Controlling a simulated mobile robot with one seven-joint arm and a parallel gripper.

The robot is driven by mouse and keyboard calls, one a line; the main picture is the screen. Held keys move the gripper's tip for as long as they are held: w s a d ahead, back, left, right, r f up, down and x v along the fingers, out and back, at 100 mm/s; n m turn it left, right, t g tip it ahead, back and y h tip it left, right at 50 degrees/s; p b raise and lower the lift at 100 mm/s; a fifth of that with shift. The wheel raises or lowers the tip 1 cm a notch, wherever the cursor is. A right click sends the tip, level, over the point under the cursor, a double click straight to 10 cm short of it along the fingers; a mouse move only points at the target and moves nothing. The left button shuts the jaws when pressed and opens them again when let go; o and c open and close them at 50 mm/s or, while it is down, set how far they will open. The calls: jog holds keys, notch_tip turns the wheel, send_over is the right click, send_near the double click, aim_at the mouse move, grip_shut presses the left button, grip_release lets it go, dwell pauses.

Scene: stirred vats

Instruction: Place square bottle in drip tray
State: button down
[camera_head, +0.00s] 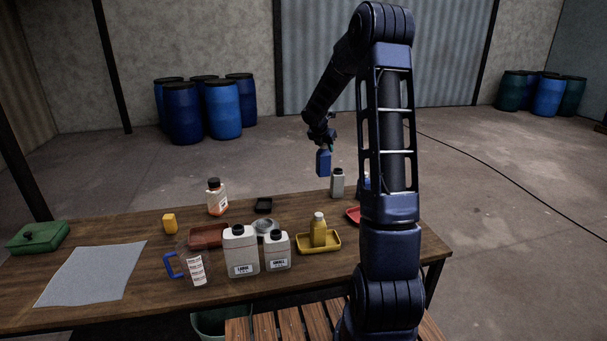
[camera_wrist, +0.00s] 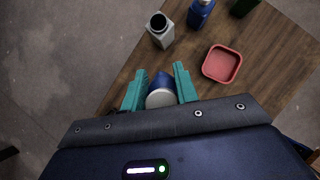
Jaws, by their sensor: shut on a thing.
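My gripper (camera_head: 323,147) is shut on a blue, square-sided bottle (camera_head: 324,163), held in the air above the table's far edge. In the wrist view, the teal fingers of my gripper (camera_wrist: 160,72) stand on both sides of the bottle's pale round top (camera_wrist: 161,97). A shallow red tray (camera_wrist: 222,64) lies empty on the table, right of the held bottle. In the head view my arm partly hides this red tray (camera_head: 353,214). A yellow tray (camera_head: 303,250) holds a yellow bottle (camera_head: 319,229). A brownish-red tray (camera_head: 203,238) lies farther left. I cannot tell which is the drip tray.
A grey bottle (camera_head: 338,184) stands close below the held bottle, near the table's far edge. A blue bottle (camera_wrist: 201,14) stands beside it. Two white jugs (camera_head: 241,252) (camera_head: 277,252) stand at the front. A grey cloth (camera_head: 92,273) covers the table's left.

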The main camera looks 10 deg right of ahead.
jog(key=w+a+r+n+y, duration=0.1)
jog(key=w+a, duration=0.2)
jog(key=a, duration=0.6)
jog(key=w+a+r+n+t, duration=0.15)
jog(key=w+a, duration=0.25)
jog(key=a, duration=0.5)
jog(key=w+a+n+y, duration=0.1)
jog(key=w+a+n, duration=0.15)
jog(key=a, duration=0.65)
notch_tip(320, 180, down, 20)
jog(key=shift+w+r+m, duration=0.25)
jog(key=shift+w+m, duration=0.15)
jog(key=shift+f, duration=0.15)
jog(key=c, duration=1.1)
grip_release()
